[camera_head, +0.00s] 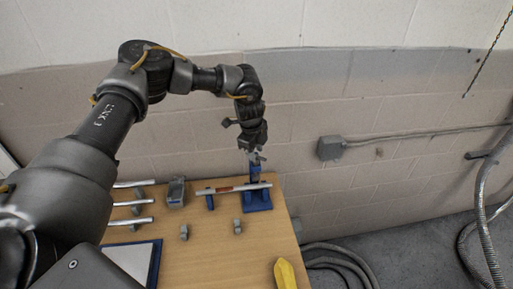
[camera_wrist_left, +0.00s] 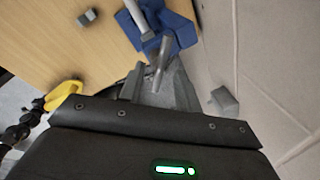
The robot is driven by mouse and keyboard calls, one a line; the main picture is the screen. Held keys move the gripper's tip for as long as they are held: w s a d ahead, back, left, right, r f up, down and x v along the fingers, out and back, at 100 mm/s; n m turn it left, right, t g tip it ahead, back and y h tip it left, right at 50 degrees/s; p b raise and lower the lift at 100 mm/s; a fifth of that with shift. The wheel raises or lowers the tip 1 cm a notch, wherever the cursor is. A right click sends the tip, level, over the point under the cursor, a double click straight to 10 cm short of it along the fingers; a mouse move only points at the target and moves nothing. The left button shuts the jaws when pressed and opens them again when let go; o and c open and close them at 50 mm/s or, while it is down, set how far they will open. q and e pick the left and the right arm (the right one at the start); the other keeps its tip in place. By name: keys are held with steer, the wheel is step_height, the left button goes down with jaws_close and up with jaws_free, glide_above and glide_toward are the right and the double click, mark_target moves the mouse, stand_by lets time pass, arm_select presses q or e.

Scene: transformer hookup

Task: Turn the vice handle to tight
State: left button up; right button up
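The blue vice (camera_head: 257,200) stands at the right back corner of the wooden table, with a metal rod with a red band (camera_head: 232,188) lying across it. It also shows at the top of the left wrist view (camera_wrist_left: 175,32). The grey vice handle (camera_wrist_left: 163,52) sticks up between the fingertips of my left gripper (camera_wrist_left: 157,85). In the head view my left gripper (camera_head: 254,153) is just above the vice, pointing down. I cannot tell whether its fingers touch the handle or stand apart around it. My right gripper is not in view.
Several metal rods (camera_head: 133,203) lie at the left of the table (camera_head: 205,250). A grey block (camera_head: 176,192), small grey pieces (camera_head: 184,232) and a yellow object (camera_head: 285,273) are on it too. A wall box (camera_head: 331,148) and hoses (camera_head: 340,262) are at the right.

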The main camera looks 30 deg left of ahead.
arm_select(q)
steer(key=shift+s+f, duration=0.15)
steer(key=shift+f, duration=0.05)
steer(key=shift+w+f, duration=0.25)
steer(key=shift+w, duration=0.15)
steer(key=shift+c, duration=1.5)
steer(key=shift+r, duration=0.1)
jaws_close()
steer(key=shift+d, duration=0.2)
steer(key=shift+a, duration=0.15)
